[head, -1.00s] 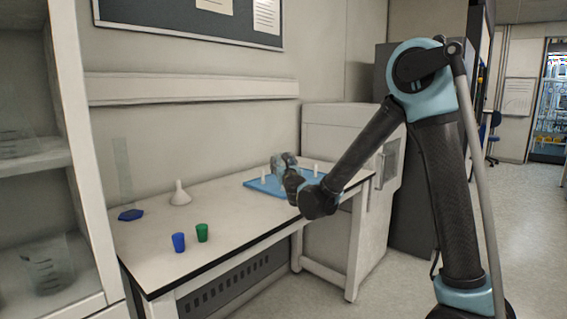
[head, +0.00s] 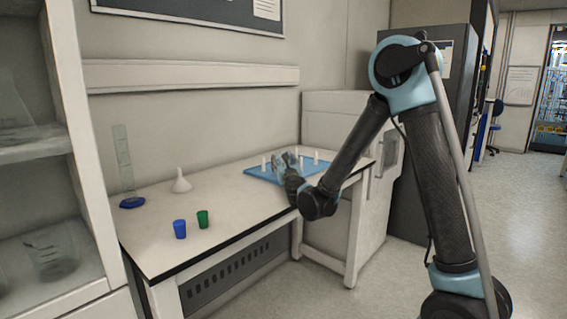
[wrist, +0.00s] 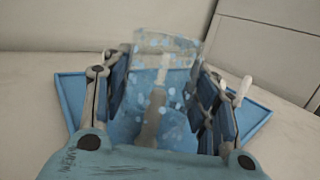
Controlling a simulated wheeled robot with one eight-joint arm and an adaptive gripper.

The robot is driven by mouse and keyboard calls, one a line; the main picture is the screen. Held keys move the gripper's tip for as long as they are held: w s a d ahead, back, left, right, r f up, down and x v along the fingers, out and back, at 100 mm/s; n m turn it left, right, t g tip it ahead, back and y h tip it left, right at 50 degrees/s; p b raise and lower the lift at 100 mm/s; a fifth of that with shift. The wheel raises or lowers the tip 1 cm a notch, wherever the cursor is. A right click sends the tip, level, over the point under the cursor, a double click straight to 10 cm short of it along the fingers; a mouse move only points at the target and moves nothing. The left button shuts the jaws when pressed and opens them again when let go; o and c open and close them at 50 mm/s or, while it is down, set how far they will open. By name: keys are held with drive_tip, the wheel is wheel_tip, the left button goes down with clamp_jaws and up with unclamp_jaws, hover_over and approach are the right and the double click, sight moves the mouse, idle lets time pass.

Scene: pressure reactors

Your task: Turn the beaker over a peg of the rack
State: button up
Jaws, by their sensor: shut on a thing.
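My gripper (wrist: 163,85) is shut on a clear beaker (wrist: 166,42) with pale blue spots, its fingers on either side of it. Beyond it lies the blue rack (wrist: 70,98), which has upright white pegs. One peg (wrist: 154,118) shows through the clear wall, in line with the beaker; I cannot tell whether it is inside or behind. Another peg (wrist: 242,90) stands to the right, past the fingers. In the head view my gripper (head: 287,163) is over the rack (head: 255,171) and hides part of it. Which way the beaker's mouth faces is unclear.
On the bench (head: 150,235) stand a blue cup (head: 180,229), a green cup (head: 202,219), a white funnel (head: 181,182) and a graduated cylinder (head: 124,160). They are well left of the rack. A wall is behind; a white cabinet (head: 330,125) stands right.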

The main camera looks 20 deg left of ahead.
drive_tip(key=o, duration=1.3)
drive_tip(key=shift+c, duration=0.2)
